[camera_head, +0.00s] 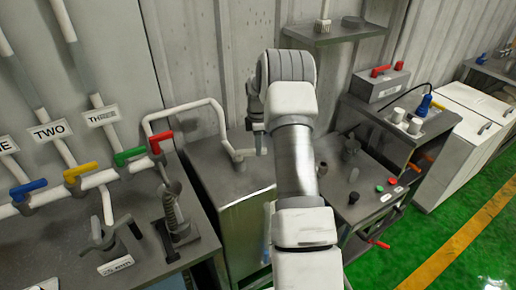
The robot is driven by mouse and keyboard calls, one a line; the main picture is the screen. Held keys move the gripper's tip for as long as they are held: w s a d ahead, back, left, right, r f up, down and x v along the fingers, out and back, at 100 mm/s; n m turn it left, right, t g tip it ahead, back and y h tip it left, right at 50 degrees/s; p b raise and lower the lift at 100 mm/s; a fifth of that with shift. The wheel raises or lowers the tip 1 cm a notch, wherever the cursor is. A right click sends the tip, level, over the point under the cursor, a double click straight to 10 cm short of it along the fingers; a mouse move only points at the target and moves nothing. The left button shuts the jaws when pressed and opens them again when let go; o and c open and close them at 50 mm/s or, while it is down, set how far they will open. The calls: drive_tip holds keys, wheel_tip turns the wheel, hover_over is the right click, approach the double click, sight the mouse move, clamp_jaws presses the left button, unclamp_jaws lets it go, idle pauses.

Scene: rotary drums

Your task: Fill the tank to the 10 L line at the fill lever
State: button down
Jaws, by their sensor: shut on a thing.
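The tank looks to be the grey metal box (248,215) in the middle, behind my arm; no 10 L line or liquid level can be made out. A white pipe (219,120) comes from the left and bends down to the box's top. At its end, a short pale bar (244,153) runs right to a small grey upright piece, which looks like the fill lever (260,141). My gripper (257,122) is just above this piece and shut on it. My wrist and forearm cover the gripper's right side and part of the box.
At left, a pipe carries blue (28,189), yellow (80,172), green (129,155) and red (161,141) valve handles above a bench. At right, a grey bench has red and green buttons (380,188). A shelf (333,34) hangs on the wall above. Green floor lies open at lower right.

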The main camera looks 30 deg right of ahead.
drive_tip(key=shift+w+d+f+n, duration=0.15)
drive_tip(key=shift+w+n, duration=0.25)
drive_tip(key=shift+n, duration=0.2)
drive_tip(key=shift+w+d+r+n+b, duration=0.1)
drive_tip(key=shift+w+n+b, duration=0.1)
drive_tip(key=shift+w+n, duration=0.45)
drive_tip(key=shift+w+d+r+n+b, duration=0.1)
drive_tip(key=shift+w+n+b, duration=0.15)
drive_tip(key=shift+n, duration=0.8)
drive_tip(key=c, duration=0.7)
unclamp_jaws()
wheel_tip(320, 180, up, 17)
drive_tip(key=shift+r+b, duration=0.2)
drive_tip(key=shift+b, duration=0.15)
drive_tip(key=shift+a, duration=0.1)
